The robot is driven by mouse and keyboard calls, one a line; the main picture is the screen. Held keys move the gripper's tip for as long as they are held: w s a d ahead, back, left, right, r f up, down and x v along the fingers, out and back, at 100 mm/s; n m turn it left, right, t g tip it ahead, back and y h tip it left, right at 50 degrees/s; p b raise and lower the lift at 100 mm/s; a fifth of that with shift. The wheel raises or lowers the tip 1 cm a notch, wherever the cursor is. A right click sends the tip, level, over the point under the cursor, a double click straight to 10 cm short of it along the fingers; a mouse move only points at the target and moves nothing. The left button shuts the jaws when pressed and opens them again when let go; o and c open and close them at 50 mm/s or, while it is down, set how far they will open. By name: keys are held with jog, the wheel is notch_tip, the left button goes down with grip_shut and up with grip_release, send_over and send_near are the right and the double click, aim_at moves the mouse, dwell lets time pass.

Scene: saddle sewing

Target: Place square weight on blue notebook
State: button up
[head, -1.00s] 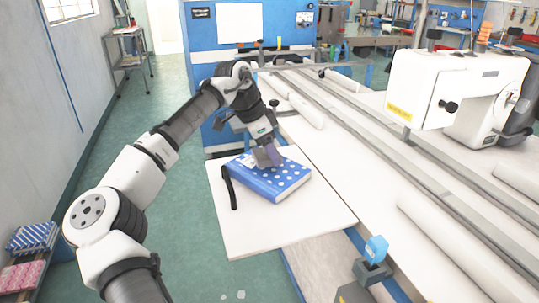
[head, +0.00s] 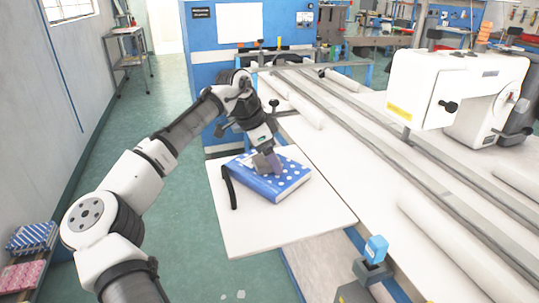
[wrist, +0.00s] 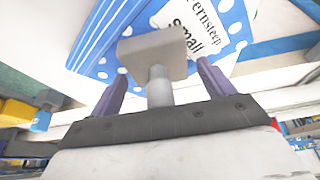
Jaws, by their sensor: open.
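The blue notebook (head: 282,187) with white dots lies flat on the white side table; its blue cover and a white label show at the top of the wrist view (wrist: 235,12). The grey square weight (head: 261,163) is at the notebook's upper face; in the wrist view its square plate (wrist: 152,52) and round stem show over the cover. I cannot tell for certain whether it touches the cover. My gripper (head: 268,158) is over the notebook. Its purple fingers (wrist: 162,88) are open on either side of the stem, with gaps visible.
A black curved strip (head: 230,188) lies at the notebook's left edge. The side table (head: 275,228) is clear in front. A white sewing machine (head: 450,90) stands on the long bench to the right. A blue-topped clamp-like item (head: 375,250) stands near the front.

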jog(key=v, duration=1.2)
jog(key=shift+d, duration=0.1)
